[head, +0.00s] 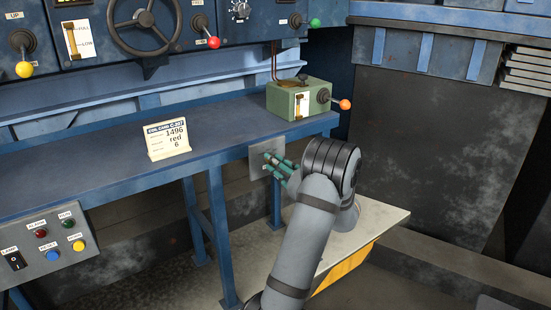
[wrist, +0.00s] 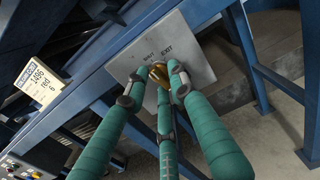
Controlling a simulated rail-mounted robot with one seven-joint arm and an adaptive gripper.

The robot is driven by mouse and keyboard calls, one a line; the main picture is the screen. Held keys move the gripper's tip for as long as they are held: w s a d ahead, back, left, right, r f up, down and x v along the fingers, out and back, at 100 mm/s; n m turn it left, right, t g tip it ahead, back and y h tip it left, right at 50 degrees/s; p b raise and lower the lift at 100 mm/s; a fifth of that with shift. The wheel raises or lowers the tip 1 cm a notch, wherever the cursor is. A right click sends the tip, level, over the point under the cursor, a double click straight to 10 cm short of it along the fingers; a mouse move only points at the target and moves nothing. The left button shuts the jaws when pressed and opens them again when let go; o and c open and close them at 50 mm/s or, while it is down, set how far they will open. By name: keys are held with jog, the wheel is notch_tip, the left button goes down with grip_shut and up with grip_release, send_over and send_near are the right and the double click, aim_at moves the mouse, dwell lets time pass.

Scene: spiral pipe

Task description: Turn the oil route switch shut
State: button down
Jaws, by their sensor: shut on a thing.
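The oil route switch shows as a brass knob (wrist: 157,72) on a grey metal plate (wrist: 196,55) in the wrist view. The knob is hard to make out there.
A button panel (head: 47,246) is at lower left. Bench legs (head: 220,235) stand below the plate. A low pale-topped table (head: 375,225) lies beside my arm.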

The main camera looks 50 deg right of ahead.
jog(key=shift+w+a+f+m+p, duration=0.2)
jog(key=shift+a+m+p, duration=0.15)
jog(key=shift+m, duration=0.15)
jog(key=c, duration=1.8)
grip_release()
jog(key=shift+o, duration=0.6)
jog(key=shift+r, duration=0.15)
jog(key=shift+s+d, duration=0.1)
jog(key=shift+s, duration=0.1)
jog(key=v, duration=1.1)
jog(key=shift+s, duration=0.35)
